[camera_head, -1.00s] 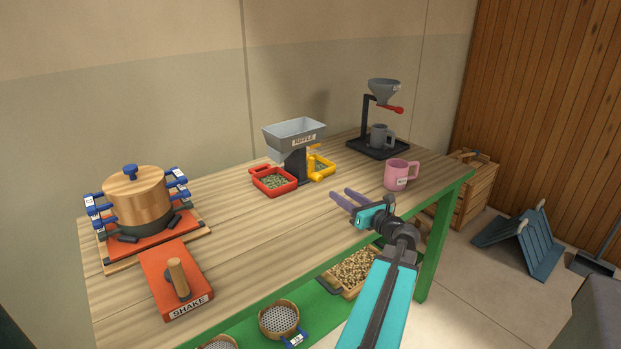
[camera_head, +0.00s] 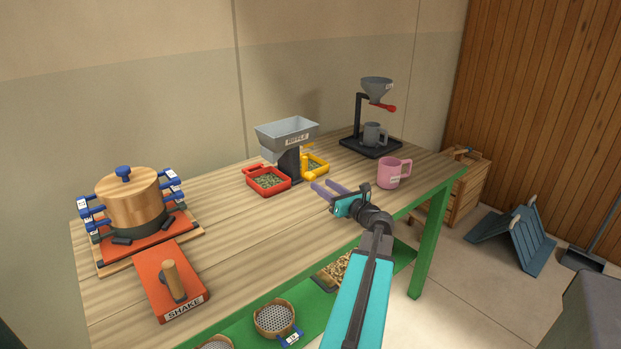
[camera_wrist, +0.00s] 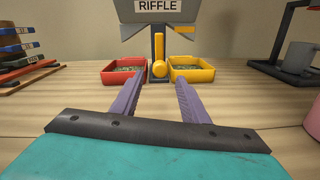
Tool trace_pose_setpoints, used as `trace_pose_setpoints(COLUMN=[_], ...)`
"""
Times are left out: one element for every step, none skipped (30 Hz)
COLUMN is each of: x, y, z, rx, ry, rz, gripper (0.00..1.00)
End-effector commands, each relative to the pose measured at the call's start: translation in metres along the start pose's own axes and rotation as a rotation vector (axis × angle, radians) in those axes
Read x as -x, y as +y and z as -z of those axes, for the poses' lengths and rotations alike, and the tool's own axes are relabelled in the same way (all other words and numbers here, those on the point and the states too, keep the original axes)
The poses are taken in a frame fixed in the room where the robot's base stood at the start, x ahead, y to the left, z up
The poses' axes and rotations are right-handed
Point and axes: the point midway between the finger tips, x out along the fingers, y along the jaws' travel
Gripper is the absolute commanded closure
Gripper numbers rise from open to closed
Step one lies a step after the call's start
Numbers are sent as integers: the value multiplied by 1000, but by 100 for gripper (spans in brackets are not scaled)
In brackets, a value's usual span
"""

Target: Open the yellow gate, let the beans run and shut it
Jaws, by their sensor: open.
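The grey riffle hopper (camera_head: 287,135) stands at the back middle of the table, labelled RIFFLE. The yellow gate handle (camera_wrist: 159,68) hangs upright with a round knob at the front of its post; it also shows in the head view (camera_head: 307,174). A red tray (camera_wrist: 103,80) sits left of the post and a yellow tray (camera_wrist: 210,77) right of it, both with greenish beans inside. My gripper (camera_head: 322,188) is open and empty, in front of the handle and apart from it. In the wrist view the handle appears between the fingertips (camera_wrist: 159,84). The hopper's inside bottom is hidden.
A pink mug (camera_head: 389,174) stands right of my gripper. A black stand (camera_head: 368,145) with a funnel and grey mug is at the back right. A wooden pot (camera_head: 135,202) and orange SHAKE block (camera_head: 160,280) are at left. The tabletop between is clear.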

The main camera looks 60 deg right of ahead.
Motion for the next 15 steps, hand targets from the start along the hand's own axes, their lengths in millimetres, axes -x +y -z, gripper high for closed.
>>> trace_pose_setpoints(x=[-9, -14, -19, -23, -28, -33, -37, -40, -46, -50, -54, -58, -61, -63, -67], y=[-1, -1, -1, -1, 0, -1, -1, -1, -1, 0, 0, -1, -1, -1, 0], z=[-1, -1, -1, -1, -1, -1, -1, -1, -1, 0, 0, 0, 0, 0, 0], rx=[0, 0, 0, 0, 0, 0, 0, 0, 0, 0, 0, 0, 0, 0, 0], ry=[0, 0, 0, 0, 0, 0, 0, 0, 0, 0, 1, 0, 0, 0, 1], rz=[-1, -1, -1, -2, -2, -1, -1, -1, -2, -2, -2, -1, -1, -1, -1], gripper=[59, 59, 59, 59, 59, 59, 59, 59, 59, 59, 59, 59, 59, 59, 59])
